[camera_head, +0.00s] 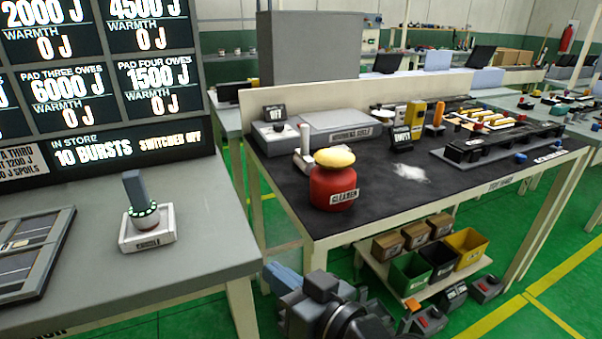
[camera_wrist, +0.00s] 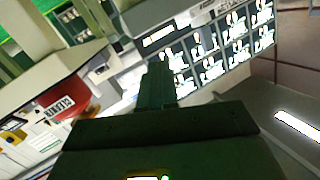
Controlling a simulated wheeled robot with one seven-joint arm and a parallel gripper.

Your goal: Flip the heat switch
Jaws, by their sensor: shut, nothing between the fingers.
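No part in view is labelled as the heat switch. A grey box (camera_head: 276,136) with a small knob or lever stands at the back left corner of the dark-topped bench, and a sign (camera_head: 274,114) reading OFF stands on it. I cannot tell whether this is the heat switch. The display board (camera_head: 105,150) at left reads "switched off", with every warmth value at 0 J. My gripper (camera_wrist: 158,80) is shut and empty in the wrist view, its fingers in front of the board. In the head view my dark arm links are at the bottom, well below and in front of the box.
A red cleaner bottle (camera_head: 335,188) with a yellow top stands at the bench's near left. A labelled cradle (camera_head: 147,232) holding a grey upright piece is on the left table (camera_head: 205,255). A sign reading EMPTY (camera_head: 402,138) and white powder (camera_head: 410,173) are mid-bench. Bins (camera_head: 408,275) sit below.

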